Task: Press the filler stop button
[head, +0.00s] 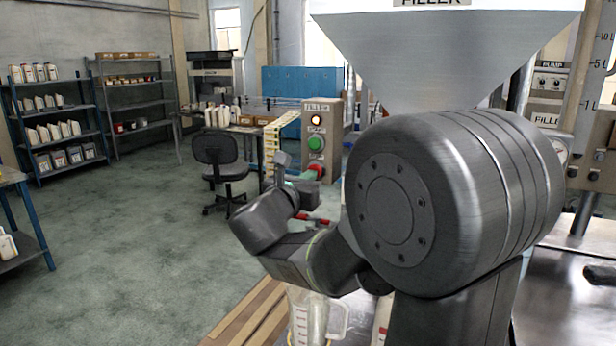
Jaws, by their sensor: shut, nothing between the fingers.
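The grey filler control box (337,130) stands beyond my arm, labelled FILLER at its top. On its face are a glowing amber lamp (316,119), a green button (315,143) and, lowest, the red stop button (318,169). My gripper (306,176) is shut and empty, pointing at the box close to the red button. It overlaps the button's lower left in the picture. I cannot tell whether it touches the button or whether the button is pushed in. My wrist hides part of the gripper.
A large steel hopper (445,50) fills the upper right. A clear measuring jug (312,318) stands below my arm. A black office chair (219,165) and shelves of bottles (55,130) stand farther back.

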